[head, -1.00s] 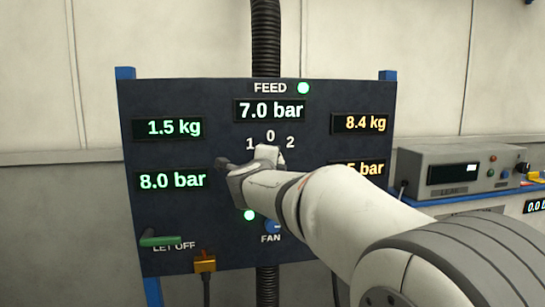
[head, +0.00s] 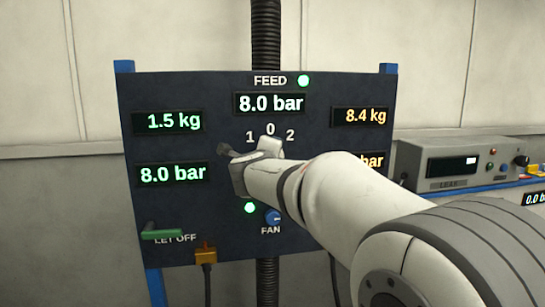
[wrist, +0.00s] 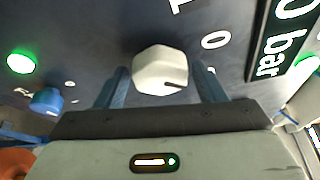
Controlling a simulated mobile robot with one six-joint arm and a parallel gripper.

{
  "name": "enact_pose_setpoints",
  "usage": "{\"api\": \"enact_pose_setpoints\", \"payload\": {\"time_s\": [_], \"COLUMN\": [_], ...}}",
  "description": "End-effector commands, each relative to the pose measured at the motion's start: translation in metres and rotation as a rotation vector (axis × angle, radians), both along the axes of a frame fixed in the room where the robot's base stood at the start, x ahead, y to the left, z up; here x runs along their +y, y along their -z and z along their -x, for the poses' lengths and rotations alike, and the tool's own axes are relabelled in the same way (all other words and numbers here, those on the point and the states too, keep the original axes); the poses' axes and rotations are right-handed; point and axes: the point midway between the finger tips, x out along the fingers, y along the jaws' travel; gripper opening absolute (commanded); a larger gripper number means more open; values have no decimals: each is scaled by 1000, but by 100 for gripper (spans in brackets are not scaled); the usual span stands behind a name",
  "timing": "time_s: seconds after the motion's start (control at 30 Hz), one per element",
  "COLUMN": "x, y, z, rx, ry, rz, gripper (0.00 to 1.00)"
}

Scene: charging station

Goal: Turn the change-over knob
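The change-over knob (wrist: 160,70) is a white, faceted knob with a dark mark near its lower right edge in the wrist view. My gripper (wrist: 161,68) has its two blue fingers on either side of the knob, with a narrow gap showing at each side. The fingers look open and the knob's face shows between their tips. In the head view the arm covers most of the knob area, below the labels 1, 0 and 2 (head: 290,135). The FEED display (head: 270,103) above reads 8.0 bar, with a lit green lamp (head: 304,81).
The dark panel (head: 225,125) carries more displays. A blue FAN knob (head: 272,217), a lit green lamp (head: 250,208) and a green LET OFF handle (head: 162,235) sit lower down. A grey instrument box (head: 420,155) stands at the right.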

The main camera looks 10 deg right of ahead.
Motion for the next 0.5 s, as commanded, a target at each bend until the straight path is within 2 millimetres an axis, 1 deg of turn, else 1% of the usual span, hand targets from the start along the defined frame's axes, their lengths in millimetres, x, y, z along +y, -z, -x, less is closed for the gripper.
{"api": "enact_pose_setpoints", "payload": {"time_s": [0.03, 0.13, 0.37, 0.47, 0.5], "x": [0, 0, 0, 3, 5], "y": [0, 0, 0, -1, -2], "z": [0, 0, 1, 8, 13], "rx": [0, 0, 0, -1, -1], "ry": [0, 0, 0, -2, -2], "rz": [1, 1, 2, 2, 2], "gripper": [67, 75, 75, 75, 75]}}
